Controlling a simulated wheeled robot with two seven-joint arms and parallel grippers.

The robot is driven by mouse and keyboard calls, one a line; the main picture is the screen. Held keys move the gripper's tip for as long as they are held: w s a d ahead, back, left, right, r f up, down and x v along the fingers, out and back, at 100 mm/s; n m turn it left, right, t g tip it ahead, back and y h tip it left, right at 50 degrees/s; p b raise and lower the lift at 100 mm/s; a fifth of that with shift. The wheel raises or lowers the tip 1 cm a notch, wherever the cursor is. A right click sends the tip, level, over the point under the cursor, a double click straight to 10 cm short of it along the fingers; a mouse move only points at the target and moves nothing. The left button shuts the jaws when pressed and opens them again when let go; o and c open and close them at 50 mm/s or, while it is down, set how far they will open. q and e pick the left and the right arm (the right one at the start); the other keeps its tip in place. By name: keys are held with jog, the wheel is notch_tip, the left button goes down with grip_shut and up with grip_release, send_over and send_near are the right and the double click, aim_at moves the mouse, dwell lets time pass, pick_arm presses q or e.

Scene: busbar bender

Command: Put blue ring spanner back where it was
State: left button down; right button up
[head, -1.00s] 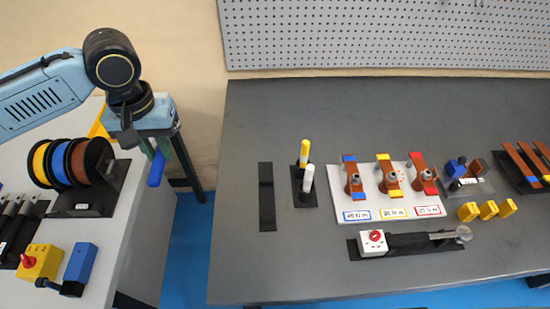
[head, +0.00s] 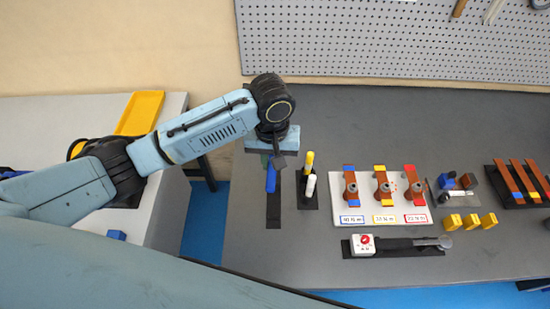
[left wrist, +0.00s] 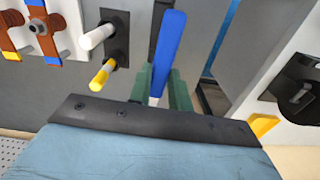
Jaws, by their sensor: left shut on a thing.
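The blue ring spanner (head: 270,180) hangs below my left gripper (head: 273,160), with its blue handle showing in the head view. In the left wrist view the blue handle (left wrist: 167,50) sits between the green fingers of my left gripper (left wrist: 162,88), which are shut on it. The spanner is over or near the black strip holder (head: 273,210) on the grey table, left of the marker stand. I cannot tell whether it touches the holder. The spanner's far end is hidden by the gripper. My right gripper is not in view.
A black stand with a yellow and a white marker (head: 309,185) stands close to the right of the spanner. A white board with several brown busbars (head: 350,212) lies farther right. A torque wrench (head: 405,244) lies in front. The table's left edge is near.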

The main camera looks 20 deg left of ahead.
pick_arm(q)
jog(key=shift+s+d+f+n+p, duration=0.35)
jog(key=shift+s+p, duration=0.1)
jog(key=shift+s, duration=0.15)
notch_tip(320, 180, down, 10)
jog(key=shift+f+b, duration=0.15)
jog(key=shift+b, duration=0.25)
jog(key=shift+s+f, duration=0.1)
jog(key=shift+f, duration=0.2)
jog(key=c, duration=1.3)
grip_release()
notch_tip(320, 180, up, 13)
jog(key=shift+f+p, duration=0.2)
jog(key=shift+p, duration=0.35)
